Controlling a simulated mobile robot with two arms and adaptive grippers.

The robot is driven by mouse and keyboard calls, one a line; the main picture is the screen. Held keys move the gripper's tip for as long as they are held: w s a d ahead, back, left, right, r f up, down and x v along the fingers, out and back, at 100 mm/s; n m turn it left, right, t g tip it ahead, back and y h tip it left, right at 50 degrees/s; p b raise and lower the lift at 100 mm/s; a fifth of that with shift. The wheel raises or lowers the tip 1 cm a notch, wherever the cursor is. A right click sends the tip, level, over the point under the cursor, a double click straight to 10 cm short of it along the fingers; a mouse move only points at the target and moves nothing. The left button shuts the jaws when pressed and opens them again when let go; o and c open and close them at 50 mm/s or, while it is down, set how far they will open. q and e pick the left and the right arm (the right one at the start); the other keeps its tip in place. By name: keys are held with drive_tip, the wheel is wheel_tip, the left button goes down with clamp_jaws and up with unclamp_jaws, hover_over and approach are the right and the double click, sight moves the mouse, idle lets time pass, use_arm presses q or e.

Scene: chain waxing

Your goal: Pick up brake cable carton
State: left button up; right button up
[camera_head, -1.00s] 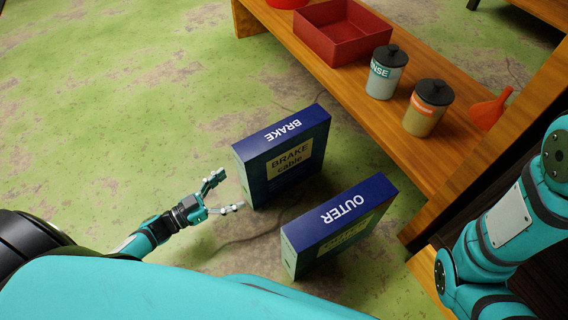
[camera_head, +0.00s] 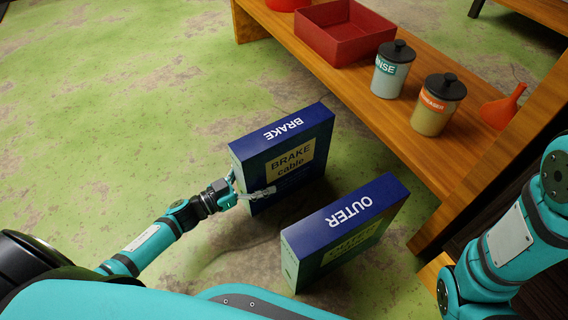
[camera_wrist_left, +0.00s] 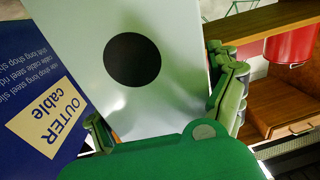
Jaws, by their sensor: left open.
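The brake cable carton (camera_head: 284,158) stands upright on the floor, a blue box with a yellow label. My left gripper (camera_head: 252,188) is open at its near left end, with one finger in front of the labelled face and the other by the far side. In the left wrist view, a pale panel with a dark round spot, likely the carton's end (camera_wrist_left: 165,70), sits between the fingers of my left gripper (camera_wrist_left: 165,105). I cannot tell whether they touch it. My right arm shows at the right, but its gripper is out of view.
The outer cable carton (camera_head: 345,228) stands close by at the lower right; it also shows in the left wrist view (camera_wrist_left: 40,95). A wooden bench (camera_head: 300,58) behind holds a red tray (camera_head: 345,50), two lidded jars and a red funnel (camera_head: 503,107). The green floor at left is clear.

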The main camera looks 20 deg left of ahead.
use_arm(q)
drive_tip(key=shift+c, duration=0.5)
drive_tip(key=c, duration=1.6)
drive_tip(key=shift+r, duration=0.2)
drive_tip(key=shift+r, duration=0.1)
